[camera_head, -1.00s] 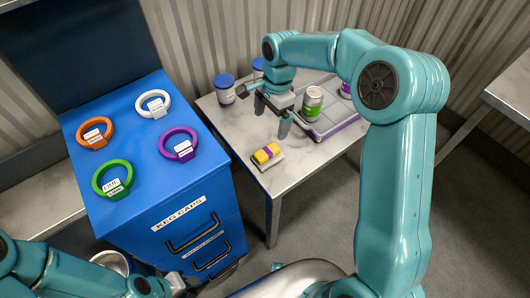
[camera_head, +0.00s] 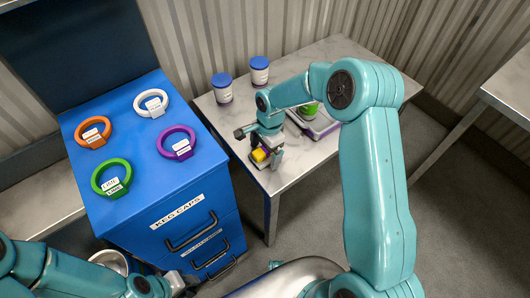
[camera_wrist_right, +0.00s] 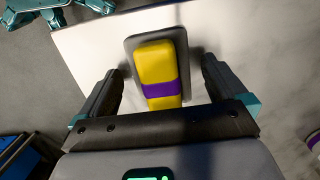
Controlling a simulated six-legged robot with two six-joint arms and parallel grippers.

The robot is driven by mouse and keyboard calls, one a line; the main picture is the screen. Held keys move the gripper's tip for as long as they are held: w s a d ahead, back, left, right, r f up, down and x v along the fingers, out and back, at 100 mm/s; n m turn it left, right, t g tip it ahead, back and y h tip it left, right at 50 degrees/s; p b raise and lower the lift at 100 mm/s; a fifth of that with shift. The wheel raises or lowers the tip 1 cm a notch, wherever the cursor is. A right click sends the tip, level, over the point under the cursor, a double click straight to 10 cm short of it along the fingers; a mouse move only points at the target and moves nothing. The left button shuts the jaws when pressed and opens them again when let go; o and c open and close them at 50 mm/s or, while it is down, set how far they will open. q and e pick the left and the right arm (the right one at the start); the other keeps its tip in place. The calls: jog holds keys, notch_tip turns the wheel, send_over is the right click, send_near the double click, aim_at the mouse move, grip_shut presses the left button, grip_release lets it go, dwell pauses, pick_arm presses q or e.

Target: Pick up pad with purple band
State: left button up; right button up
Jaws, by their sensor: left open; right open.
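The yellow pad with the purple band (camera_wrist_right: 155,62) lies on a dark grey rounded base (camera_wrist_right: 132,42) on the pale table. In the head view the pad (camera_head: 259,155) is partly hidden by my right gripper (camera_head: 266,158). My right gripper is open above the pad. In the right wrist view its fingers (camera_wrist_right: 162,80) stand on either side of the pad, with gaps to both sides. My left gripper (camera_head: 182,284) is at the lower left of the head view, away from the pad and empty.
Blue-lidded jars (camera_head: 222,88) stand at the table's back. A grey tray (camera_head: 322,126) with a green can (camera_head: 309,109) is partly hidden behind my right arm. A blue cabinet (camera_head: 140,185) stands left, with orange, white, purple and green rings on top.

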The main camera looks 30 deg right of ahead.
jog(key=c, duration=1.1)
jog(key=shift+c, duration=0.2)
notch_tip(320, 180, up, 20)
